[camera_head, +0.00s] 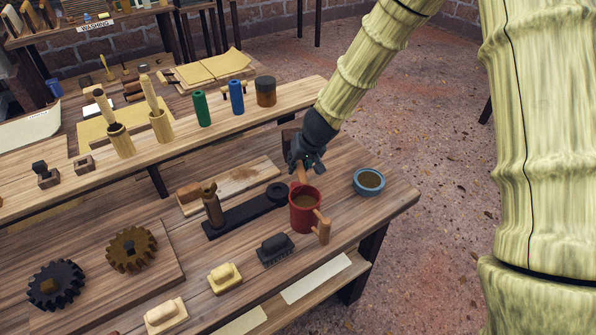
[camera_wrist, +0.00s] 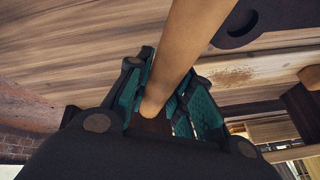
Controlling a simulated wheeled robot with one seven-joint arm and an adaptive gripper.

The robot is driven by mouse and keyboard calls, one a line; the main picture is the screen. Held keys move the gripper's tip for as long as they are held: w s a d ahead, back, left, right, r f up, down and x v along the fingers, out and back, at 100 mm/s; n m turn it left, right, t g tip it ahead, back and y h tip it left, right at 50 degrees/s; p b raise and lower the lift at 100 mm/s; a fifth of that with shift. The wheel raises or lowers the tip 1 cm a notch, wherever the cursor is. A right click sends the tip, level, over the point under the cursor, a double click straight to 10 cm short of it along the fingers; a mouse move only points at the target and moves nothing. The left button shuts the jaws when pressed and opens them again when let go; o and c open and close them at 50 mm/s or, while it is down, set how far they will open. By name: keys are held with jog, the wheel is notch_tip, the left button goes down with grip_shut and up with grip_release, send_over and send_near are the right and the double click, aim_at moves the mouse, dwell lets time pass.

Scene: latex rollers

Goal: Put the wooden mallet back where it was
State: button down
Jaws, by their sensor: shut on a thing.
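My gripper (camera_head: 307,160) is above the right part of the bench, just behind and above a red mug (camera_head: 305,222). It is shut on a tan wooden handle (camera_head: 302,174), which I take as the wooden mallet's. In the wrist view the smooth handle (camera_wrist: 190,50) runs up out of the picture from between the teal-lined fingers (camera_wrist: 160,112). In the head view the handle points down toward the mug's rim. A wooden piece (camera_head: 322,232) shows at the mug's right side; I cannot tell whether it is the mallet's head or the mug's handle.
A blue bowl (camera_head: 369,183) stands to the right near the bench edge. A dark holder with a wooden post (camera_head: 212,205) is left of the mug, and a black brush (camera_head: 275,249) is in front. Bottles and a jar (camera_head: 266,91) stand on the raised shelf behind.

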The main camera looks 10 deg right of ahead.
jog(key=shift+f, duration=1.6)
jog(key=shift+f, duration=0.1)
jog(key=c, duration=1.3)
grip_release()
jog(key=shift+o, duration=0.2)
jog(key=v, duration=1.2)
jog(key=shift+d, duration=0.1)
